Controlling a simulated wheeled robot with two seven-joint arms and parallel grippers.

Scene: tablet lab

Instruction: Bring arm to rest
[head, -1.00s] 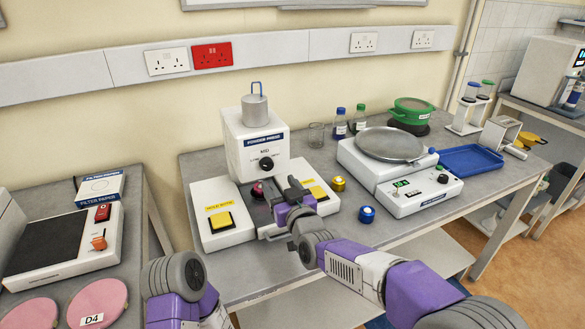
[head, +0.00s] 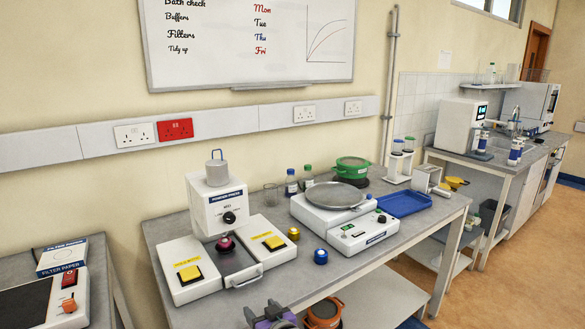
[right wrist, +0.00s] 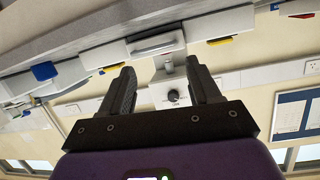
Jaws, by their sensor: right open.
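My right gripper (head: 272,314) is at the bottom edge of the head view, in front of the bench (head: 300,268) and below its top. In the right wrist view its two fingers (right wrist: 162,82) are apart with nothing between them. The powder press (head: 217,207) stands on the bench beyond it, with yellow buttons on both sides and a dark red knobbed piece (head: 225,244) at its middle. The press also shows upside down in the right wrist view (right wrist: 172,92). My left gripper is out of view.
A balance (head: 345,222) with a round pan stands right of the press. A blue knob-topped piece (head: 320,256) and a yellow one (head: 293,234) sit between them. A blue tray (head: 404,204) and a green pot (head: 352,170) are farther back. An orange container (head: 323,312) is below the bench top.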

